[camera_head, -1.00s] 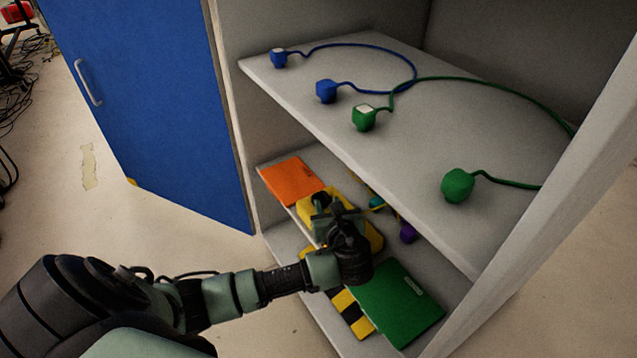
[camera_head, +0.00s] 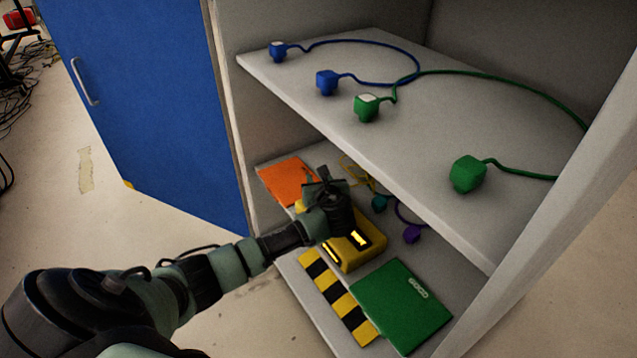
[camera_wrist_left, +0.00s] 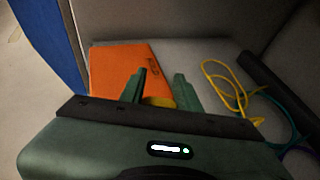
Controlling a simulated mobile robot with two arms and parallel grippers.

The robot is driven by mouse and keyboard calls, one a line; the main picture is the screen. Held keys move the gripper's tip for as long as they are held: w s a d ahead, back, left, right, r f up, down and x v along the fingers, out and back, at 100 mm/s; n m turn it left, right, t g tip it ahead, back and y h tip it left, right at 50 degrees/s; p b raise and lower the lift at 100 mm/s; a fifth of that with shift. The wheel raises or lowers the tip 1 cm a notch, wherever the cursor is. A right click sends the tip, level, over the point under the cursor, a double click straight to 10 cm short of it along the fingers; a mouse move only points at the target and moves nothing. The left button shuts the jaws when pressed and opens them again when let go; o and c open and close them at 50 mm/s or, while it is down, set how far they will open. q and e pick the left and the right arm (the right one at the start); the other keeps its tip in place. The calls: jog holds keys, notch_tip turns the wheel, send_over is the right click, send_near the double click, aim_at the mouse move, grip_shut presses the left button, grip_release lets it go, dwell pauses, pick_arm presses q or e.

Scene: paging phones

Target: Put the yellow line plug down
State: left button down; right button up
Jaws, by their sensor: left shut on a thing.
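My left gripper (camera_head: 325,182) reaches into the lower shelf of the cabinet, above and behind a yellow box (camera_head: 352,246). In the left wrist view the gripper (camera_wrist_left: 158,88) has a small yellow thing (camera_wrist_left: 159,102) between its fingers, which I take as the yellow line plug; most of it is hidden. The yellow cord (camera_wrist_left: 228,88) lies looped on the shelf to the right of the fingers. Whether the plug touches the shelf cannot be told. My right gripper is not in view.
An orange book (camera_head: 288,180) lies at the shelf's left end, a green book (camera_head: 402,305) at the right. Teal (camera_head: 379,203) and purple plugs (camera_head: 412,234) lie behind. The upper shelf (camera_head: 300,95) with blue and green plugs hangs over. A blue door (camera_head: 150,110) stands open at left.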

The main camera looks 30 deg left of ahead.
pick_arm(q)
jog(key=shift+f, duration=0.1)
jog(key=shift+f, duration=0.15)
jog(key=c, duration=1)
grip_release()
jog(key=shift+r, duration=0.25)
jog(key=p+v, duration=0.1)
jog(key=v, duration=0.3)
jog(key=shift+d+r+p, duration=0.15)
jog(key=shift+p, duration=0.25)
jog(key=p+v, duration=0.2)
jog(key=v, duration=0.5)
jog(key=shift+s, duration=0.1)
jog(key=shift+s+d, duration=0.25)
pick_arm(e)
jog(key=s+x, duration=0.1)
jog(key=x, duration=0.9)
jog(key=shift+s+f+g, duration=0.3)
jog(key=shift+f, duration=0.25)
